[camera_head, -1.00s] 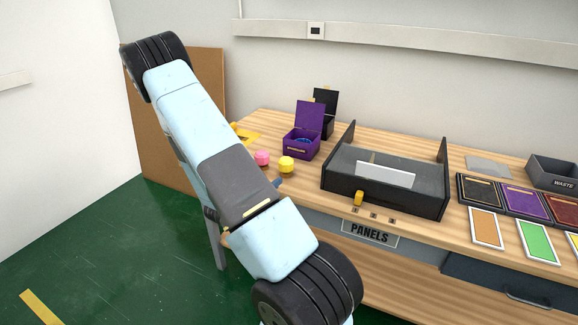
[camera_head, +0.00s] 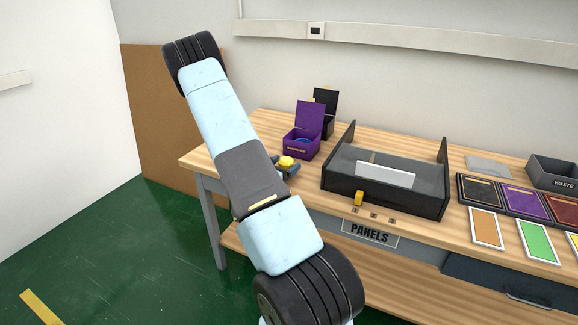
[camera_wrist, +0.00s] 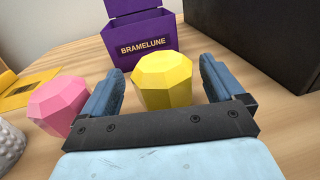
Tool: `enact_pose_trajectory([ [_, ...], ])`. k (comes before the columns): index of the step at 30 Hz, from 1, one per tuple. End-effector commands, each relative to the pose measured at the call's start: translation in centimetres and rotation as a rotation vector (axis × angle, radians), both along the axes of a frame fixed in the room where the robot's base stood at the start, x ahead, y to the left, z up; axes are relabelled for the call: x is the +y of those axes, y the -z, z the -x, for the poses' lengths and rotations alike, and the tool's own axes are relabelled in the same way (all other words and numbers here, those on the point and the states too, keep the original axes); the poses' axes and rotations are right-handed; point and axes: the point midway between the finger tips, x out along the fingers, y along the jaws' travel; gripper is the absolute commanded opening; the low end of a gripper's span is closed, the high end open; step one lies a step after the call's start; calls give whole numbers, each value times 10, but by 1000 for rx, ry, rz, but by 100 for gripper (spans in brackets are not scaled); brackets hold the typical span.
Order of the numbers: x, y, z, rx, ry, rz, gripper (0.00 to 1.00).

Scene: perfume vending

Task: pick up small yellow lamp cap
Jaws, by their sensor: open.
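The small yellow lamp cap (camera_wrist: 163,80) is a faceted yellow piece standing on the wooden table. In the wrist view it sits between the two blue-grey fingers of my open gripper (camera_wrist: 163,88), with small gaps at the sides. In the head view the yellow cap (camera_head: 286,162) shows just beyond my arm, with part of my gripper (camera_head: 289,166) around it. The rest of the gripper is hidden behind the arm.
A pink cap (camera_wrist: 58,104) stands just left of my left finger. An open purple box marked BRAMELUNE (camera_wrist: 140,36) is right behind the yellow cap. A dark tray (camera_head: 385,195) stands to the right. A yellow item (camera_wrist: 18,92) lies at far left.

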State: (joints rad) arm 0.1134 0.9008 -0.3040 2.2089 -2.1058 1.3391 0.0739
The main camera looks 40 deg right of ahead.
Motion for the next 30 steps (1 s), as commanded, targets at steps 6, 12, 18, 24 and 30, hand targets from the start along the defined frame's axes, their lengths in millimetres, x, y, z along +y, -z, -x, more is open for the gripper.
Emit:
enact_pose_trajectory([
  [6, -22, 0, -5, -1, -1, 0, 95],
  [12, -22, 0, -5, -1, -1, 0, 95],
  [18, -22, 0, -5, -1, -1, 0, 76],
  [24, -22, 0, -5, -1, -1, 0, 57],
  [30, -22, 0, -5, -1, -1, 0, 38],
])
